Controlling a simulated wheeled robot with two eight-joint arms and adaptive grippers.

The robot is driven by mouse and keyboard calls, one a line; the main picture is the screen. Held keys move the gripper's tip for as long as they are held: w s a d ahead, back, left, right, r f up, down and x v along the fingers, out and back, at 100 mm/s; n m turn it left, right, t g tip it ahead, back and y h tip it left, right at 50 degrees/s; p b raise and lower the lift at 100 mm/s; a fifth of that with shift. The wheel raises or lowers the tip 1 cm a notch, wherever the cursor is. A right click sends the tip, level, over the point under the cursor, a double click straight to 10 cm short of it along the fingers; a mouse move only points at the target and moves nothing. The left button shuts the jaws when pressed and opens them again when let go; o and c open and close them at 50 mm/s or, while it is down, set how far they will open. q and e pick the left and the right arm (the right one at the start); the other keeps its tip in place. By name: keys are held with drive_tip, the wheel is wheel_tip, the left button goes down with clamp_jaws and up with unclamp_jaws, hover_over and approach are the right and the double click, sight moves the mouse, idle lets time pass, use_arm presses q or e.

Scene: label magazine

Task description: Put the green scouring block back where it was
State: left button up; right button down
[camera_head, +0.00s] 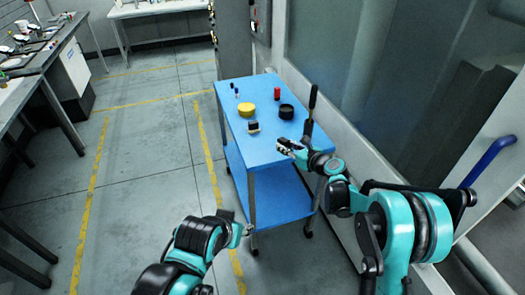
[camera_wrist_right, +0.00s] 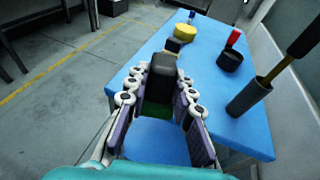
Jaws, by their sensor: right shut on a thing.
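My right gripper (camera_head: 284,147) is over the front part of the blue trolley top (camera_head: 270,158). In the right wrist view its fingers (camera_wrist_right: 160,100) are shut on the green scouring block (camera_wrist_right: 178,115), which shows a dark upper part and green below, between the pads. The blue top shows beyond and under it; whether the block touches the top I cannot tell. In the head view the block is too small to make out. My left gripper (camera_head: 244,230) is low, in front of the trolley, and its jaws are not clear.
A tall dark-handled tool (camera_head: 312,99) stands at the right edge. The front left top is clear.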

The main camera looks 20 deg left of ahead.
drive_tip(key=w+m+t, duration=0.1)
drive_tip(key=w+a+m+t+h, duration=0.1)
drive_tip(key=t, duration=0.1)
drive_tip(key=w+a+m+t, duration=0.1)
drive_tip(key=shift+f+t, duration=0.3)
drive_tip(key=shift+f, duration=0.1)
drive_tip(key=shift+w+f+h, duration=0.1)
drive_tip(key=shift+w+h, duration=0.2)
drive_tip(key=b, duration=0.3)
hover_over(263, 151)
drive_tip(key=shift+t, duration=0.3)
wheel_tip(263, 151, down, 7)
drive_tip(key=shift+d, duration=0.1)
drive_tip(key=shift+f, duration=0.15)
wheel_tip(263, 151, down, 4)
drive_tip(key=shift+r+b, duration=0.1)
drive_tip(key=shift+b, duration=0.9)
drive_tip(key=shift+r, duration=0.1)
drive_tip(key=c, duration=1.1)
unclamp_jaws()
drive_tip(key=shift+o, duration=0.2)
